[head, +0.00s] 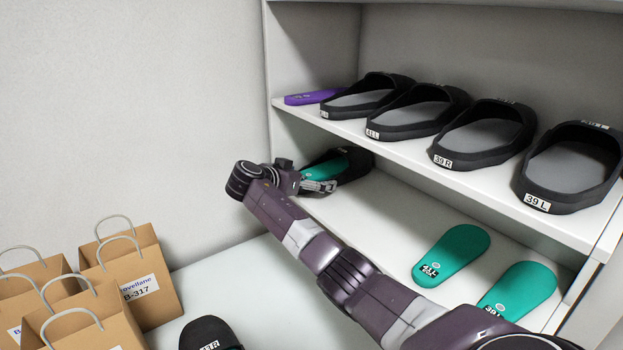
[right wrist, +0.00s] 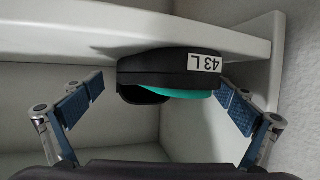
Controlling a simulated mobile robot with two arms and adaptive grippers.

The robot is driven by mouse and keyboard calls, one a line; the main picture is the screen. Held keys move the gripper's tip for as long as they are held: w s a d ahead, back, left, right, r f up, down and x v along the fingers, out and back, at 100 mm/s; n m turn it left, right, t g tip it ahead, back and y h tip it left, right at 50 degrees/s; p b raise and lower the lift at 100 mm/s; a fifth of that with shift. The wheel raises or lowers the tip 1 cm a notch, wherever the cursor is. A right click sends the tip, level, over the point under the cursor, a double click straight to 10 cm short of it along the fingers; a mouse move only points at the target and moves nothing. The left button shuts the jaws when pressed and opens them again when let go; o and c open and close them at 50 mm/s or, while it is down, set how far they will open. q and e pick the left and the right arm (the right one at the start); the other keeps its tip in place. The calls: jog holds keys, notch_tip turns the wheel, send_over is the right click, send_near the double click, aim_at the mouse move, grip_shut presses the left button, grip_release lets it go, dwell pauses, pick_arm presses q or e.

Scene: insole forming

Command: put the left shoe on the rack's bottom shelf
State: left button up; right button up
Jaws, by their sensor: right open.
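The black left shoe (head: 358,167), with a teal insole in it, sits at the left end of the rack's bottom shelf (head: 385,215). My right gripper (head: 325,186) is at the shoe's near end, and it hides part of the shoe. In the right wrist view the shoe (right wrist: 165,66) shows a 43 L label and seems to be seen upside down, against the shelf board. The open fingers of my right gripper (right wrist: 160,105) stand on either side of it, with gaps visible. My left gripper is out of view.
The upper shelf (head: 400,150) holds several black shoes and a purple insole (head: 312,97). Two teal insoles (head: 452,255) (head: 520,290) lie on the bottom shelf's right part. Paper bags (head: 130,268) and another black shoe (head: 208,334) stand at lower left. The bottom shelf's middle is clear.

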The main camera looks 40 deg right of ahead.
jog(key=b+v, duration=0.2)
jog(key=v, duration=0.9)
jog(key=shift+a+r, duration=0.15)
jog(key=shift+a, duration=0.2)
jog(key=shift+s, duration=0.2)
